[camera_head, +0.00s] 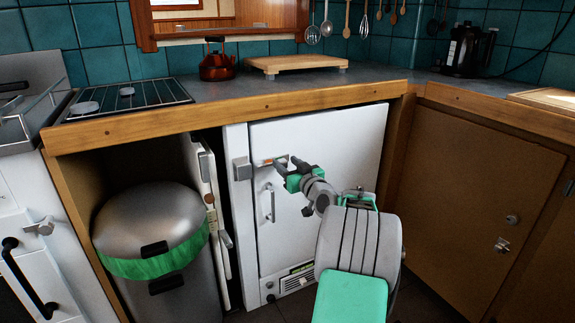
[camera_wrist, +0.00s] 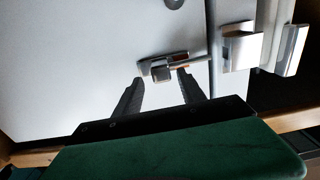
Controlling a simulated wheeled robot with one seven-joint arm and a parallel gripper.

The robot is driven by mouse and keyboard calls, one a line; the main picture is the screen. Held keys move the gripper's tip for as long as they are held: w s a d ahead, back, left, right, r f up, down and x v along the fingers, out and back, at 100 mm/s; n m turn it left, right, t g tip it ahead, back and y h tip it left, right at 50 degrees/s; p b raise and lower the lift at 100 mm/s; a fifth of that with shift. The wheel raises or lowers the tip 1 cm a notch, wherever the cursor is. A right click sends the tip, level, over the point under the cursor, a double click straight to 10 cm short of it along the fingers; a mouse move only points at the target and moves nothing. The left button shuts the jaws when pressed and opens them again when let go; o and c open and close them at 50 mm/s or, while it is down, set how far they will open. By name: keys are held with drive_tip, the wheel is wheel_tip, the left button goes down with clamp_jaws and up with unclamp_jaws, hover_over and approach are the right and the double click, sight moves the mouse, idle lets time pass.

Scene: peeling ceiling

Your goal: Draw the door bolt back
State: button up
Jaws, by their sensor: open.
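A small metal door bolt (camera_head: 267,162) with an orange-red mark sits near the upper left edge of a white door (camera_head: 335,135). In the wrist view the bolt (camera_wrist: 200,65) lies across the door, its rod pointing toward a block-like metal catch (camera_wrist: 241,48) beyond the door's edge. I cannot tell whether the rod enters the catch. My gripper (camera_head: 285,163) is in front of the bolt. In the wrist view my gripper (camera_wrist: 160,76) has its dark fingers spread, with the bolt's knob between or just beyond the tips. Contact cannot be told.
A vertical handle (camera_head: 270,202) is on the door below the bolt. The metal catch also shows in the head view (camera_head: 242,169) on the white frame. A steel bin (camera_head: 150,225) and an open white panel (camera_head: 205,190) stand left. A wooden cabinet (camera_head: 470,190) is right.

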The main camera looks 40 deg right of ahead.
drive_tip(key=p+v, duration=0.1)
drive_tip(key=v, duration=0.6)
drive_tip(key=shift+s, duration=0.35)
drive_tip(key=w+a+r+n+g+y+p, duration=0.1)
drive_tip(key=a+r+g+y+p, duration=0.1)
drive_tip(key=a+r+p, duration=0.35)
drive_tip(key=w+a+r+n+g+y+p, duration=0.1)
drive_tip(key=a+r+g+p, duration=0.1)
drive_tip(key=a+p, duration=0.6)
drive_tip(key=w+a+r+n+g+y+p, duration=0.15)
drive_tip(key=a+r+p, duration=0.25)
drive_tip(key=a, duration=0.5)
drive_tip(key=s+a+r+g+p, duration=0.5)
drive_tip(key=s+a+r+p, duration=0.3)
drive_tip(key=s+a+p, duration=0.4)
drive_tip(key=s+a+r+g+p, duration=0.2)
drive_tip(key=s+p, duration=0.1)
drive_tip(key=s, duration=0.2)
drive_tip(key=s+a+r+g+p, duration=0.1)
drive_tip(key=s+a+g+p, duration=0.1)
drive_tip(key=s, duration=0.4)
drive_tip(key=shift+a+r+m+h+p, duration=0.35)
drive_tip(key=shift+r+m+p, duration=0.1)
drive_tip(key=shift+p, duration=0.25)
